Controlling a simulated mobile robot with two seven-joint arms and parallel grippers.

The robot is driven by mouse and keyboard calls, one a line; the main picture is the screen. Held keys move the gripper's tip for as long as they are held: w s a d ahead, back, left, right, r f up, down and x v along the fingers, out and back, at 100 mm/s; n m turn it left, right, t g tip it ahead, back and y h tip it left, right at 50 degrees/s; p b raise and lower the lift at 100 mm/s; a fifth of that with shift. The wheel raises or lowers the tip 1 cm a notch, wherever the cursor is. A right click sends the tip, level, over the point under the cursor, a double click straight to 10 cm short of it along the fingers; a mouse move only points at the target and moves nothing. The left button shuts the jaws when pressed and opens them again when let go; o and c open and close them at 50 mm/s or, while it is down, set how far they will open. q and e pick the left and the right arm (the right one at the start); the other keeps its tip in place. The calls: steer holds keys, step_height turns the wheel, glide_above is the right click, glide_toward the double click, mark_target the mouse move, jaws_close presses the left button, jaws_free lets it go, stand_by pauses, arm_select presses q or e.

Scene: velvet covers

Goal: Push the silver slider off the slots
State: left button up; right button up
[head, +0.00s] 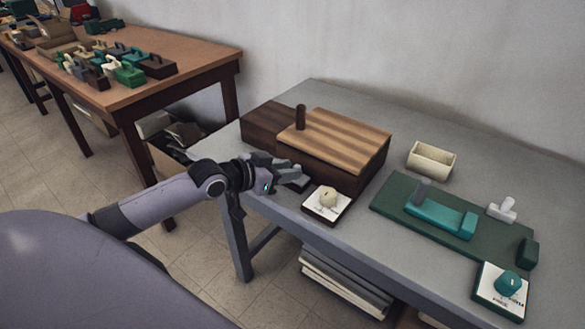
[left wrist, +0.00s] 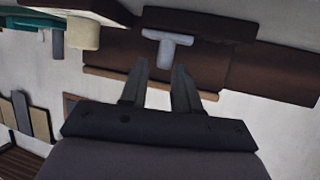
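The silver slider (left wrist: 168,48) is a light grey T-shaped piece in the left wrist view, against the dark brown front of the wooden box (left wrist: 205,68). In the head view a small grey part of the slider (head: 301,182) shows beside my left gripper (head: 284,168), low at the box's front. The left gripper (left wrist: 163,70) is open, its two fingers apart with the slider's stem in line with the gap. I cannot tell whether they touch it. The slots are hidden. The striped wooden box (head: 345,137) has a dark upright peg (head: 300,117). My right gripper is not in view.
A white plate with a cream knob (head: 328,199) sits close right of the gripper, at the grey table's front edge. A cream open box (head: 431,160) and a green board (head: 395,197) with a teal block (head: 438,217) lie farther right. Bare tabletop shows behind them.

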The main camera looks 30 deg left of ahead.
arm_select(q)
steer(key=v, duration=0.3)
steer(key=shift+s+a, duration=0.1)
steer(key=shift+s, duration=0.1)
steer(key=shift+s+a+r, duration=0.15)
steer(key=shift+s+r, duration=0.15)
steer(key=shift+s, duration=0.2)
steer(key=s+d+f+g+y+p, duration=0.1)
steer(key=s+d+f+p, duration=0.2)
steer(key=s+d+f, duration=0.3)
steer(key=s+d+f+n+g+y+p, duration=0.1)
steer(key=s+d+f+p, duration=0.2)
steer(key=s+d+f, duration=0.4)
steer(key=s, duration=0.6)
steer(key=shift+s+d+f+n, duration=0.3)
steer(key=shift+f, duration=0.1)
stand_by(1.8)
